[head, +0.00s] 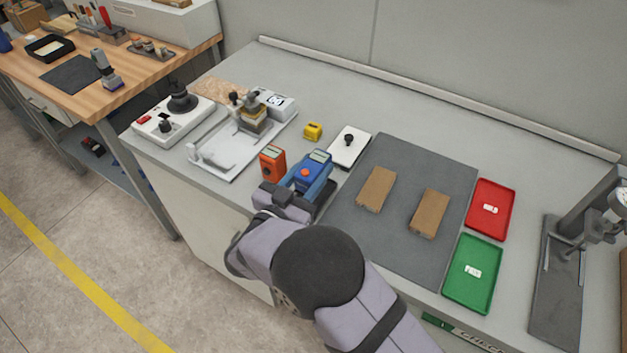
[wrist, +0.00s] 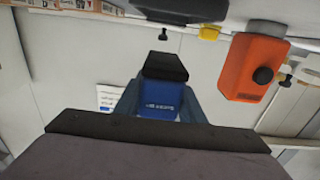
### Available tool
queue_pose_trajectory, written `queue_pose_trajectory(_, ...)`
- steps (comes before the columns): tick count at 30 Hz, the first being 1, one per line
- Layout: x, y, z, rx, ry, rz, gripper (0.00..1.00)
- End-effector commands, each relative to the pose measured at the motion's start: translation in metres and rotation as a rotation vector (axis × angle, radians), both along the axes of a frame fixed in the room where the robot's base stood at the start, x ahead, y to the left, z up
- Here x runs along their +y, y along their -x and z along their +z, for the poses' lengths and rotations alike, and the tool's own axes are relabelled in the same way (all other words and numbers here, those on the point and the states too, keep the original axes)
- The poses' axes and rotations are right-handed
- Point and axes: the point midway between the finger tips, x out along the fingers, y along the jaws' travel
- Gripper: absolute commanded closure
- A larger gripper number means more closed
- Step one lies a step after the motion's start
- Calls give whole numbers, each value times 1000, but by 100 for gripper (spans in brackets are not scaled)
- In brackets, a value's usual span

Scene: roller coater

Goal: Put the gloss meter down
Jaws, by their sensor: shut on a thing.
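The gloss meter appears to be the blue device with a small display and a red-orange button (head: 312,166). My gripper (head: 306,182) is shut on it near the front edge of the bench. In the wrist view the blue body of the gloss meter (wrist: 160,100) with its black end sits between the fingers. The gripper and wrist cover its lower part, so I cannot tell whether it touches the bench top.
An orange device (head: 272,163) stands close on the left. A white plate with a black knob (head: 348,148) lies behind right. A grey mat (head: 395,205) with two brown blocks is to the right, then red (head: 491,234) and green (head: 473,308) trays.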

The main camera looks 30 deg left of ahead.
Motion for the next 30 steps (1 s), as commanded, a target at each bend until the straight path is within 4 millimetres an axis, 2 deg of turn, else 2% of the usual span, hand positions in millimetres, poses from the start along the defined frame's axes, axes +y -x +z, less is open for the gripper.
queue_pose_trajectory(3,0,0,19,-3,-6,0,96)
queue_pose_trajectory(9,0,0,38,-2,-3,1,96)
queue_pose_trajectory(21,0,0,56,-2,-1,1,96)
queue_pose_trajectory(30,-2,-2,56,-2,-1,-5,96)
